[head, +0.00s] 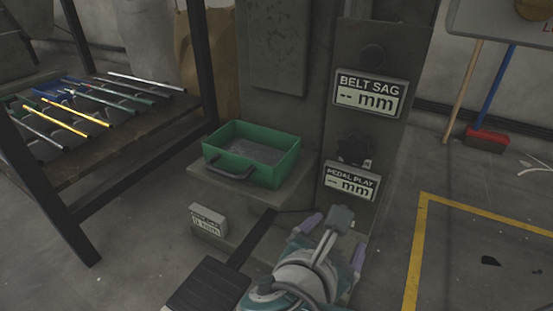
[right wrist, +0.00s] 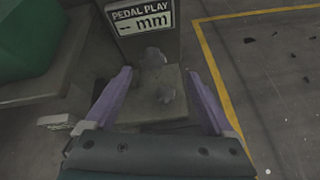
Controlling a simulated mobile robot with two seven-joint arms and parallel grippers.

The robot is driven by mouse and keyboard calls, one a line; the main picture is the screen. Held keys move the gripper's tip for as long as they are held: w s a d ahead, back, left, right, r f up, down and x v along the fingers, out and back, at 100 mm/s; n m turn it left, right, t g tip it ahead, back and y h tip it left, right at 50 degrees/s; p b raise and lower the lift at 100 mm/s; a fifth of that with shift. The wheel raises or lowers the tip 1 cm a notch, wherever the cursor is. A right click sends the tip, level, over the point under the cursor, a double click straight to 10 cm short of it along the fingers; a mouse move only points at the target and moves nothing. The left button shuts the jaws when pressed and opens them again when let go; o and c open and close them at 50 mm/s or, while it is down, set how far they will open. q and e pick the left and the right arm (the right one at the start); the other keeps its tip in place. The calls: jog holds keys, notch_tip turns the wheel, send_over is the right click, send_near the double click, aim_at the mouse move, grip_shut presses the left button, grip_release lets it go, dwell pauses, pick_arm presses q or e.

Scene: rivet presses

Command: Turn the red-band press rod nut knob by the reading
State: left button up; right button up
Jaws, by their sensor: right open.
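My right gripper (head: 337,232) is low in front of the press column, its two purple fingers spread. In the right wrist view, the right gripper (right wrist: 160,73) is open, with a wide gap between its fingers. A small grey knob-like part (right wrist: 153,58) and a lower grey lump (right wrist: 165,94) show between the fingers, beyond them; I cannot tell which is the rod nut knob, nor whether either is touched. The pedal play display (head: 351,183) reads "-- mm". A small tilted readout (head: 208,221) stands low at the left, its text too small to read surely. No red band shows. My left gripper is out of view.
A green tray (head: 219,143) sits on a ledge. A rack (head: 121,123) of coloured rods is left. The yellow-marked floor (head: 480,240) at right is mostly clear.

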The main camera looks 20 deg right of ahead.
jog(key=w+d+f+b, duration=0.2)
jog(key=b, duration=0.1)
jog(key=w+d+f+n+b, duration=0.1)
jog(key=w+d+f+b, duration=0.1)
jog(key=w+f+b, duration=0.1)
jog(key=w+d+f+n+t+b, duration=0.1)
jog(key=w+d+f+b, duration=0.1)
jog(key=w+d+b, duration=0.1)
jog(key=shift+w+f+h, duration=0.1)
jog(key=shift+f+h, duration=0.1)
jog(key=shift+h, duration=0.1)
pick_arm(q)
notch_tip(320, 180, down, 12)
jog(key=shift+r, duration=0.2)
